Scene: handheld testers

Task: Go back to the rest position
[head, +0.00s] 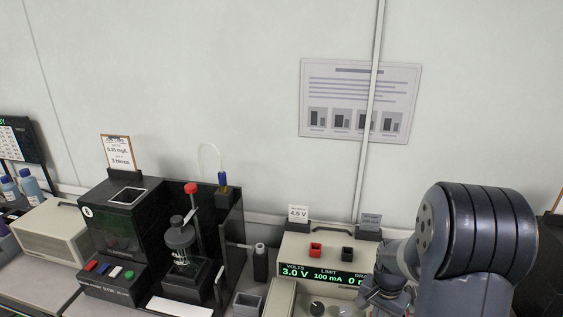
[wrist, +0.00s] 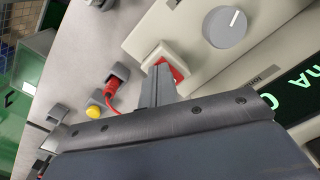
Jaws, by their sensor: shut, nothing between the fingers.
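My gripper (wrist: 160,78) is shut and empty in the wrist view. Its fingertips are in front of a red rocker switch (wrist: 176,72) in a pale frame on the power supply (wrist: 145,38), partly hiding it; I cannot tell whether they touch. In the head view, the same power supply (head: 288,244) stands at the lower right, its display (head: 305,272) reading 3.0 V and 100 mA. My arm hides its right side there, and the fingertips are not clear.
A grey knob (wrist: 226,27) is beside the switch. A red plug with a cable (wrist: 118,76) and a yellow cap (wrist: 94,111) are to the left. A wall poster (head: 350,75) hangs behind.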

